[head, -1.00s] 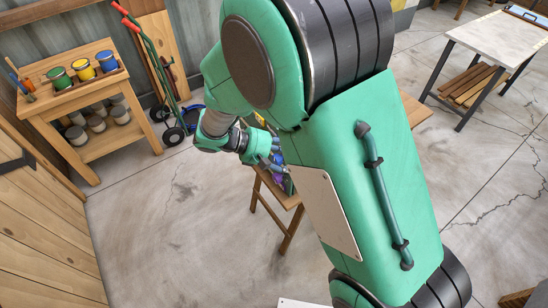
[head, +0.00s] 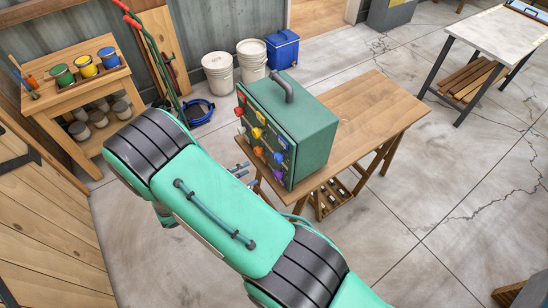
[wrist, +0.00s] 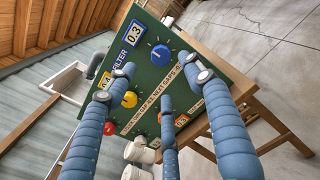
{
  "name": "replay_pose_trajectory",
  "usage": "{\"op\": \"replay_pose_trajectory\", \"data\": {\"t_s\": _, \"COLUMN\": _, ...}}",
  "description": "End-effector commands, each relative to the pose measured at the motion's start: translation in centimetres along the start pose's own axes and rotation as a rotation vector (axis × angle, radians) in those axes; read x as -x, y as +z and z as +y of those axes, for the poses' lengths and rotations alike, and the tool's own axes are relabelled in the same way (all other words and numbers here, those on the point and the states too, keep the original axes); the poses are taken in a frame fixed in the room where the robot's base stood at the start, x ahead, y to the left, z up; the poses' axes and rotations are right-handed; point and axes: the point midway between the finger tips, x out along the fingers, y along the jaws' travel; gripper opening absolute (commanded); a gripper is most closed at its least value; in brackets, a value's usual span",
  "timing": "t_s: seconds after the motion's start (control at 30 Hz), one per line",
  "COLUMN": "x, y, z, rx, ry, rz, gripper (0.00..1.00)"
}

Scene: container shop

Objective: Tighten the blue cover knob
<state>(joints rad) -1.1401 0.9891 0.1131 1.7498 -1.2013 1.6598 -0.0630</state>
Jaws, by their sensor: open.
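A green box (head: 300,125) stands on a wooden table, with several coloured knobs on its left face. The blue knob (head: 282,143) is near that face's right edge. In the wrist view the blue knob (wrist: 161,53) has a white pointer line and sits beside a 0.3 label. My gripper (head: 241,172) is just left of the panel, mostly behind my arm. In the wrist view its blue fingers (wrist: 158,82) are spread and empty, pointing at the panel. The blue knob shows beyond them, between the upper two fingertips, apart from them.
A yellow knob (wrist: 129,99) and a red knob lie close to the fingers. The wooden table (head: 375,105) extends right of the box. A bench with paint cans (head: 65,75) stands at left, white buckets (head: 218,72) behind.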

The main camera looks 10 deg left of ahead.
Motion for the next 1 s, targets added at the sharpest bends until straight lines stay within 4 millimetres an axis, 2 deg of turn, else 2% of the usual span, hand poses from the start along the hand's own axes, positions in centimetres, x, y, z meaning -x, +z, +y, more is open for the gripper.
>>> {"op": "replay_pose_trajectory", "data": {"t_s": 0.17, "x": 0.8, "y": -0.7, "z": 0.1, "rx": 0.011, "ry": 0.028, "rz": -0.013, "gripper": 0.53}}
{"op": "replay_pose_trajectory", "data": {"t_s": 0.63, "x": 0.5, "y": -0.7, "z": 0.1, "rx": 0.011, "ry": 0.028, "rz": -0.013, "gripper": 0.53}}
{"op": "replay_pose_trajectory", "data": {"t_s": 0.77, "x": -0.2, "y": -0.6, "z": 0.1, "rx": 0.011, "ry": 0.027, "rz": -0.012, "gripper": 0.53}}
{"op": "replay_pose_trajectory", "data": {"t_s": 1.0, "x": -3.1, "y": -0.6, "z": 0.2, "rx": 0.013, "ry": 0.026, "rz": -0.014, "gripper": 0.53}}
